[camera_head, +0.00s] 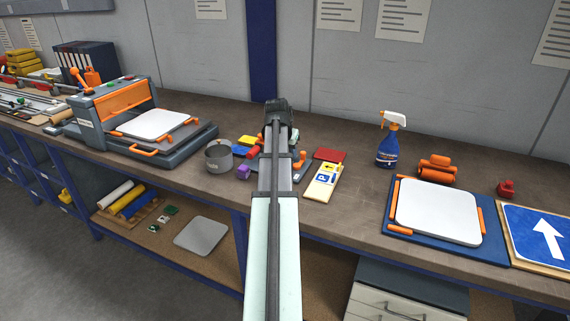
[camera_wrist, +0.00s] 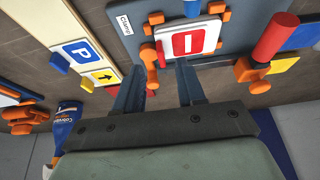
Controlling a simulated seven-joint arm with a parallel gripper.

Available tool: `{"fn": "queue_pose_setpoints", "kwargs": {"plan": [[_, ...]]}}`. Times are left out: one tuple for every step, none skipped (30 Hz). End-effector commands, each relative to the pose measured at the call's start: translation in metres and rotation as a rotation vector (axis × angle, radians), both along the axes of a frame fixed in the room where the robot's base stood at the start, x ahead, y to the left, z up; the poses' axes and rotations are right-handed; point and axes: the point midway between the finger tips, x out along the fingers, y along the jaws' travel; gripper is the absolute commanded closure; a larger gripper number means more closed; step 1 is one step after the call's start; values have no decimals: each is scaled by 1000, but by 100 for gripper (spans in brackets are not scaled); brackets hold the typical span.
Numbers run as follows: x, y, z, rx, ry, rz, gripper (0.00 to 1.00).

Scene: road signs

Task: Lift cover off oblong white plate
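The oblong white plate (camera_head: 317,193) lies on the bench, right of my arm in the head view. In the wrist view it is the long pale plate (camera_wrist: 62,22) at upper left. On it are a blue P tile (camera_wrist: 78,52) with a blue tab and a yellow arrow tile (camera_wrist: 104,76) with a yellow tab. I cannot tell which part is its cover. My gripper (camera_wrist: 158,68) is open, its fingers apart, off the plate to its right in the wrist view. An orange knob (camera_wrist: 150,72) shows between the fingers, not gripped. My arm hides the gripper in the head view.
A grey fixture with a red no-entry sign (camera_wrist: 188,42) lies by the fingers. A spray bottle (camera_head: 389,145), a blue board with a blank white plate (camera_head: 437,211) and an orange clamp (camera_head: 436,170) stand right. A grey pot (camera_head: 218,157) and a press (camera_head: 125,120) are left.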

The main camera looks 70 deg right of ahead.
Motion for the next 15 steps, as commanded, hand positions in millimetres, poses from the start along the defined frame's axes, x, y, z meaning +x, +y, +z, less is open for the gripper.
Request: {"fn": "queue_pose_setpoints", "kwargs": {"plan": [[0,-3,-4,1,0,0,61],[1,-5,-7,1,0,0,61],[1,-8,-10,1,0,0,61],[1,-10,-13,1,0,0,61],[1,-13,-17,1,0,0,61],[1,-16,-21,2,1,0,61],[1,-17,-25,2,1,0,61],[1,-18,-29,1,0,0,61],[1,-20,-33,0,0,0,61],[1,-21,-35,0,-1,0,61],[1,-21,-37,0,-1,0,61],[1,-22,-40,0,-1,0,61],[1,-23,-41,0,-1,0,61],[1,-23,-41,0,-1,0,61],[1,-23,-41,-1,-1,0,61]]}}
